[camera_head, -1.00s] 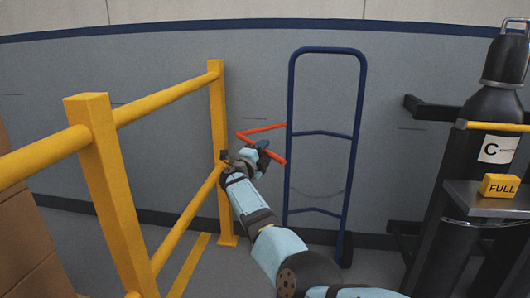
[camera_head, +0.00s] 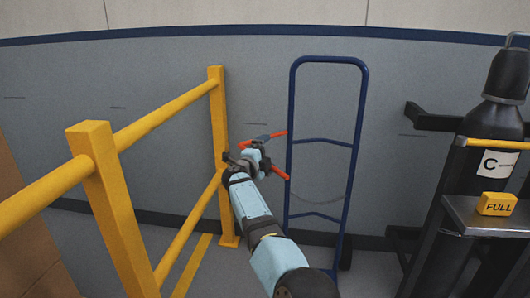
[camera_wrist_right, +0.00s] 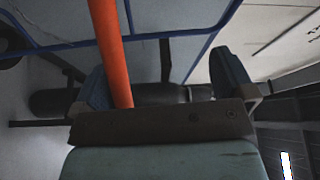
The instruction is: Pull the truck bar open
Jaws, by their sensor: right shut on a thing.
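The orange-red bar (camera_head: 281,175) juts to the left from the blue hand truck (camera_head: 325,140) in the head view, its two arms meeting the truck's left upright. My right gripper (camera_head: 262,146) is at the bar and hides part of it. In the right wrist view the bar (camera_wrist_right: 107,45) runs between the fingers of my right gripper (camera_wrist_right: 165,80), close beside the left finger. The jaws are shut on the bar, though they look wide apart there. My left gripper is in neither view.
A yellow guard rail (camera_head: 105,190) stands left of my right arm, its far post (camera_head: 218,130) close to the wrist. At right are a dark gas cylinder (camera_head: 485,125) in a rack and a yellow FULL block (camera_head: 497,204). A grey wall is behind the truck.

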